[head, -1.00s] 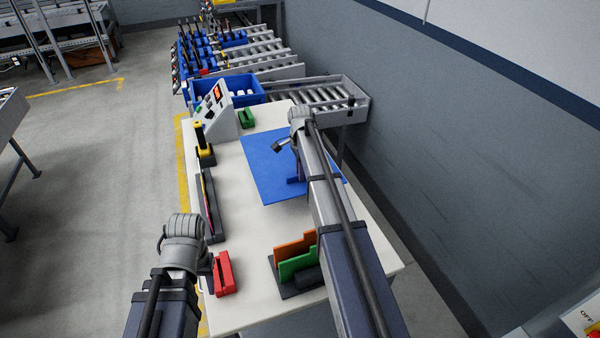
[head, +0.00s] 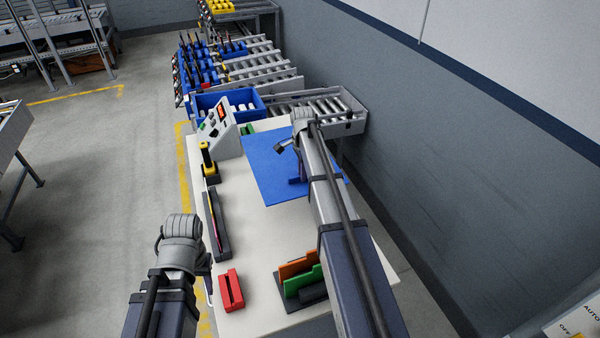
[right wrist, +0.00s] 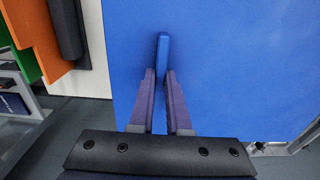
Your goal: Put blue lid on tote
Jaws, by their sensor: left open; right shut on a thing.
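The blue lid (head: 262,165) is a flat square panel held over the far part of the white table. My right gripper (right wrist: 160,85) is shut on the upright blue handle of the lid, which fills much of the right wrist view (right wrist: 240,60). In the head view my right arm hides part of the lid. The blue tote (head: 257,104) stands beyond the table's far end by the rollers, open on top with pale items inside. The lid is apart from it, on the near side. My left gripper (head: 208,267) is open and empty near the table's left edge; its fingers barely show.
A grey control box (head: 222,128) stands between lid and tote, at the left. A yellow-black tool (head: 208,160), a red block (head: 231,290) and a rack with orange and green plates (head: 300,278) are on the table (head: 255,235). A wall (head: 440,150) runs along the right.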

